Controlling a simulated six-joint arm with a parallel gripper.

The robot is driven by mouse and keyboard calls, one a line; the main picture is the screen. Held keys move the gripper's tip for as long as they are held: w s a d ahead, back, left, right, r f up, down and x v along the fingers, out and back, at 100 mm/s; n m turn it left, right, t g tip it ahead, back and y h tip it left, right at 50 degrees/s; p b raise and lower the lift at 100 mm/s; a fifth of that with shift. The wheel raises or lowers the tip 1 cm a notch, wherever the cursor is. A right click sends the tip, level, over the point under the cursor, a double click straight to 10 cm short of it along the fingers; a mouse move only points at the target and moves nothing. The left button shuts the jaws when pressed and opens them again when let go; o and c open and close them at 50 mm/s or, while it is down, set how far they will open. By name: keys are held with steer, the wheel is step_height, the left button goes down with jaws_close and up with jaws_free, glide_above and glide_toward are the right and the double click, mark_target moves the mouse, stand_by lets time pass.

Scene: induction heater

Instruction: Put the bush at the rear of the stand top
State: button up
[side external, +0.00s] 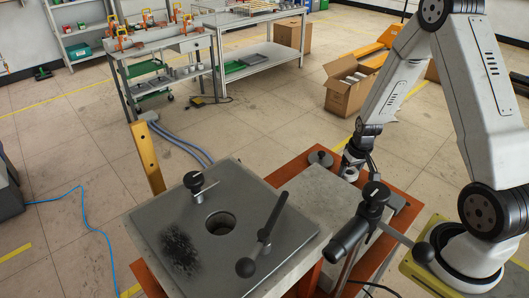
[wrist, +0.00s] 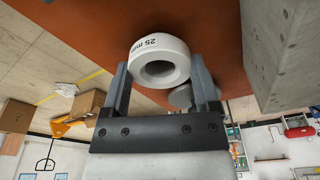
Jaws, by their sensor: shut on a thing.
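The bush (wrist: 160,48) is a thick pale ring marked "25 mm" with a round hole through it. In the wrist view it sits between the two fingers of my gripper (wrist: 161,72), which are shut on its sides. In the side view my gripper (side external: 354,168) is small and partly hidden, beyond the right part of the grey block (side external: 322,190); a pale spot there seems to be the bush (side external: 349,173). The wrist view shows the bush over the orange-brown surface (wrist: 105,22), beside the grey block (wrist: 285,60). I cannot tell for certain which surface is the stand top.
A metal plate (side external: 165,215) with a round hole, a scorched patch, a clamp knob (side external: 194,182) and a black lever (side external: 265,235) lies left of the block. A black-headed post (side external: 373,197) stands in front of my gripper. A dark round piece (side external: 320,158) lies on the orange surface.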

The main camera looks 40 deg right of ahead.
mark_target(353, 175)
steer(key=shift+f, duration=0.1)
steer(key=o, duration=1.3)
steer(key=shift+c, duration=0.2)
step_height(353, 175, up, 12)
steer(key=s, duration=0.1)
steer(key=shift+s+a, duration=0.35)
steer(key=shift+a, duration=0.05)
steer(key=s+a+r+n, duration=0.1)
steer(key=s+a+n, duration=0.1)
steer(key=a, duration=0.7)
steer(key=s+a+r+n+t, duration=0.1)
steer(key=s+a+n, duration=0.1)
steer(key=a, duration=0.7)
steer(key=shift+a+r+y, duration=0.15)
steer(key=shift+a+y, duration=0.2)
steer(key=shift+y, duration=0.05)
